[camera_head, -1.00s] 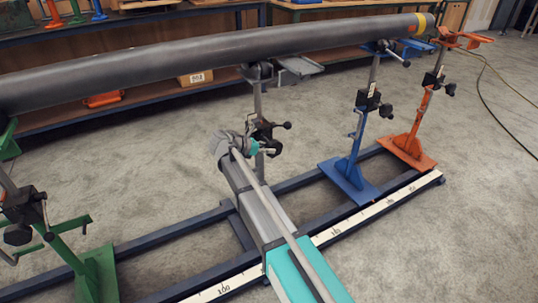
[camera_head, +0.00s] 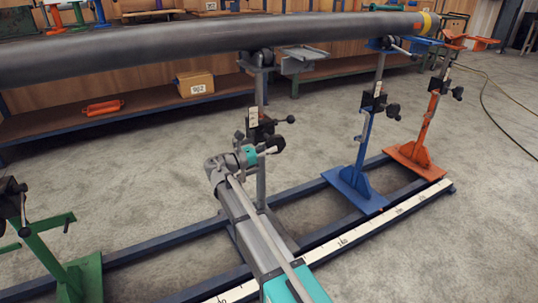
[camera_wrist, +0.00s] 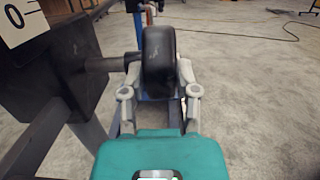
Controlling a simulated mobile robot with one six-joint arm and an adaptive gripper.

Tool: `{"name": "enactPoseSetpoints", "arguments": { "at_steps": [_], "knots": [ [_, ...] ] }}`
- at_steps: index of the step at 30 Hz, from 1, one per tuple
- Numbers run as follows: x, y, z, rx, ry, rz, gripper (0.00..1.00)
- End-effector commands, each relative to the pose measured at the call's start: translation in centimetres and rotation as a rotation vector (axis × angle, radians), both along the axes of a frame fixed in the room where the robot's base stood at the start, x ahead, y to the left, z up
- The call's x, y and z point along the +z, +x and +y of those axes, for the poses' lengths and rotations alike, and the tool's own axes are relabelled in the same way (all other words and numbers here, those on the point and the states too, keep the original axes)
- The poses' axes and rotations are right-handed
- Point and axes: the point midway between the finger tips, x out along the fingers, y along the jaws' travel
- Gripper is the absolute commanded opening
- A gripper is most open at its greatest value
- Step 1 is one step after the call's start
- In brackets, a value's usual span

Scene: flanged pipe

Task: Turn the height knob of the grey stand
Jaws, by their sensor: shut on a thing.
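The grey stand (camera_head: 261,183) is upright under the long pipe, near the middle of the head view. Its black clamp block (camera_head: 259,131) sits partway up the post, with a ball-ended lever at its right. My gripper (camera_head: 273,148) is beside the block. In the wrist view, the black height knob (camera_wrist: 158,55) is on a shaft from the block (camera_wrist: 62,65) at the left. My gripper (camera_wrist: 158,82) is shut on this knob, with one finger on each side. The fingers hide the knob's lower sides.
The grey pipe (camera_head: 180,48) runs overhead across the stands. A blue stand (camera_head: 366,145) and an orange stand (camera_head: 431,120) are to the right, a green stand (camera_head: 82,275) to the left. The blue floor rails (camera_head: 310,186) carry a white scale (camera_head: 340,241).

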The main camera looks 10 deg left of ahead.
Motion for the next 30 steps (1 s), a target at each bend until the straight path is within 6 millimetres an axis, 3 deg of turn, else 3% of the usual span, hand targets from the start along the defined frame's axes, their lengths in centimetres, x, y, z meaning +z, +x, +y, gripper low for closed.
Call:
{"name": "enactPoseSetpoints", "arguments": {
  "at_steps": [21,22,27,30],
  "knots": [
    [-0.19,0.24,-0.11,0.001,-0.057,-0.037,0.00],
    [-0.19,0.24,-0.11,0.001,-0.056,-0.037,0.45],
    [-0.19,0.18,-0.09,0.001,-0.057,-0.037,0.74],
    [-0.18,0.14,-0.08,0.000,-0.057,-0.037,0.74]
  ]
}}
